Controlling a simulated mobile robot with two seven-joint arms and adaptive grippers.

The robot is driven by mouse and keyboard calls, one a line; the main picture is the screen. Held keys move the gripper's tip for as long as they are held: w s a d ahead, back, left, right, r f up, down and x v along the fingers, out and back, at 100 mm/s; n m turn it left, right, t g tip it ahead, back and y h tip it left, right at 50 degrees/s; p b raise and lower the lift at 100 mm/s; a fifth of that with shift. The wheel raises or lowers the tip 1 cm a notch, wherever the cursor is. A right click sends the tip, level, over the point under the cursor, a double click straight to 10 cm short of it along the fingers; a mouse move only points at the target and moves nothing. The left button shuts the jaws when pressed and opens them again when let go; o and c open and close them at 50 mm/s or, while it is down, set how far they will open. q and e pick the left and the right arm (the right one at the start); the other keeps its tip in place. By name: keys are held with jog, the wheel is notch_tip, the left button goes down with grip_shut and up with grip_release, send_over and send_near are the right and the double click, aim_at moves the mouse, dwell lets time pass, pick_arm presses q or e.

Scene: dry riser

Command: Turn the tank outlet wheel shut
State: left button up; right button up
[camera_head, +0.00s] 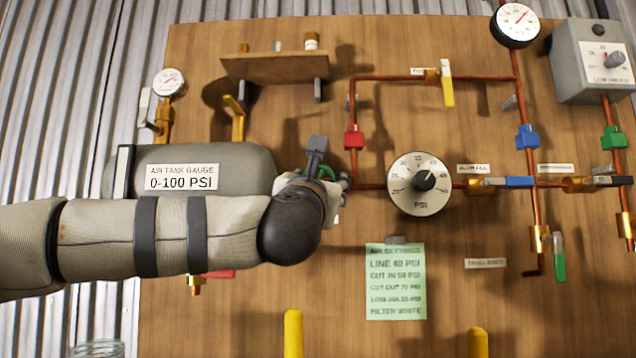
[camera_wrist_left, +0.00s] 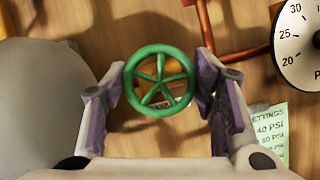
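The green five-spoked outlet wheel (camera_wrist_left: 159,81) is centred between my left gripper's two fingers (camera_wrist_left: 160,88) in the left wrist view. A finger pad stands close to its rim on each side; I cannot tell whether both pads press on it. In the head view only a bit of the green wheel (camera_head: 327,173) shows behind my left gripper (camera_head: 328,168), at the right end of the grey air tank (camera_head: 230,160). My left forearm crosses the tank's lower part and hides it. My right gripper is not in view.
A PSI dial (camera_head: 418,184) and copper pipe lie just right of the wheel. A wooden shelf (camera_head: 275,67) juts out above the tank. A green settings note (camera_head: 395,282) hangs below the dial. Yellow posts (camera_head: 293,333) rise at the bottom edge.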

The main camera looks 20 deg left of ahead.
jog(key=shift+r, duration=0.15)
pick_arm(q)
jog(key=m+p, duration=0.1)
jog(key=m+h, duration=0.1)
jog(key=shift+r+m+p, duration=0.25)
jog(key=shift+m+p, duration=0.05)
jog(key=shift+p, duration=0.1)
jog(key=m+h+p, duration=0.1)
jog(key=m+p, duration=0.1)
jog(key=m, duration=0.1)
jog(key=m+g+h+p, duration=0.1)
jog(key=m+h+p, duration=0.1)
jog(key=m+p, duration=0.1)
jog(key=shift+f+m, duration=0.15)
jog(key=shift+m, duration=0.35)
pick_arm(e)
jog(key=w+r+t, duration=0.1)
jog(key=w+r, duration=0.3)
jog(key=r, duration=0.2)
pick_arm(q)
jog(key=shift+h, duration=0.3)
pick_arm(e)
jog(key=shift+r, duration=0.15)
pick_arm(q)
jog(key=shift+f, duration=0.1)
jog(key=o, duration=1.2)
jog(key=shift+c, duration=0.2)
